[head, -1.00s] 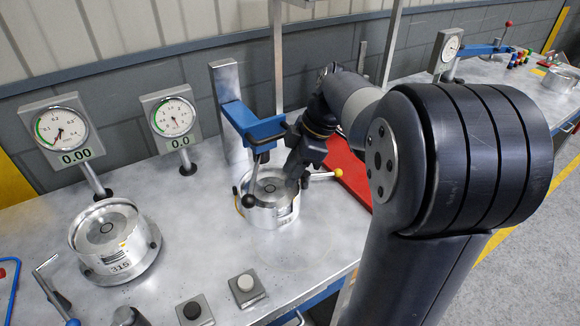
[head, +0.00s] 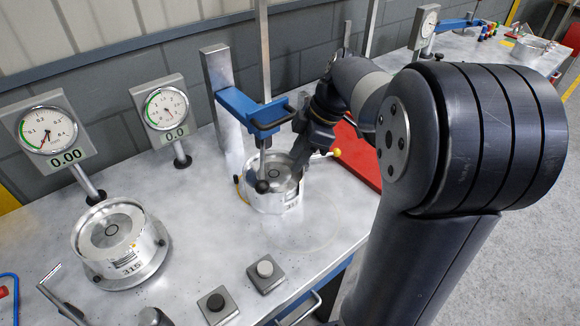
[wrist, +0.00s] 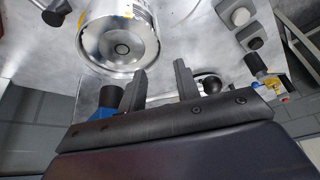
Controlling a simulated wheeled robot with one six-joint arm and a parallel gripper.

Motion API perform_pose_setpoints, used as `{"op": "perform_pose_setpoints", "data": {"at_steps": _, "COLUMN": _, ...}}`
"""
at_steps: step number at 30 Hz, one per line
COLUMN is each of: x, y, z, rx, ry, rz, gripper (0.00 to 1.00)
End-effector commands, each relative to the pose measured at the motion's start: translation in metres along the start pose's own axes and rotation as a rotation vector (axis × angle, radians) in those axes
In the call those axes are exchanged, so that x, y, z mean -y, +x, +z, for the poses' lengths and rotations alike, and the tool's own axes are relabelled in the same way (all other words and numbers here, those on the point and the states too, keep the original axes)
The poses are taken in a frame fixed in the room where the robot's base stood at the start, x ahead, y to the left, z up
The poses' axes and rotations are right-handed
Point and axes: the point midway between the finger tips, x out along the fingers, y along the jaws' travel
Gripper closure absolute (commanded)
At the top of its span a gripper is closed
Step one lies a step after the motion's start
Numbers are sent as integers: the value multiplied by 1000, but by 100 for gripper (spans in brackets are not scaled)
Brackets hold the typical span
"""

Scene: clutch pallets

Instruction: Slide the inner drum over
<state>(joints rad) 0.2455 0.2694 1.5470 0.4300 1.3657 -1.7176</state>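Two silvery drums stand on the metal bench. The left drum (head: 108,238), marked 315, sits on a round flanged base. The other drum (head: 275,190) stands under the blue press arm (head: 245,112), whose rod hangs over its top. I cannot tell which one counts as the inner drum. My gripper (head: 303,168) is at the right rim of the drum under the press; whether it touches cannot be told. In the wrist view, my gripper (wrist: 160,82) has its fingers apart with nothing between them, and a drum (wrist: 118,38) lies just beyond the left finger.
Two dial gauges (head: 47,130) (head: 165,110) stand behind the drums. Two push-buttons (head: 265,270) (head: 217,305) are at the front edge. Bare bench lies between the drums.

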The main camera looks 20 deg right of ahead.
Motion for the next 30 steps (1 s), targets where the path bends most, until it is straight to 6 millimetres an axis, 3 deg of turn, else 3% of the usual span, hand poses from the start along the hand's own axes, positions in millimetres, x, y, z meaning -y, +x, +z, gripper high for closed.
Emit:
{"op": "perform_pose_setpoints", "data": {"at_steps": 12, "x": 1, "y": 74, "z": 0, "rx": 0, "ry": 0, "rz": -7, "gripper": 69}}
{"op": "perform_pose_setpoints", "data": {"at_steps": 18, "x": 1, "y": 102, "z": 0, "rx": 0, "ry": 0, "rz": -4, "gripper": 69}}
{"op": "perform_pose_setpoints", "data": {"at_steps": 30, "x": 1, "y": 113, "z": 0, "rx": 0, "ry": 0, "rz": -1, "gripper": 69}}
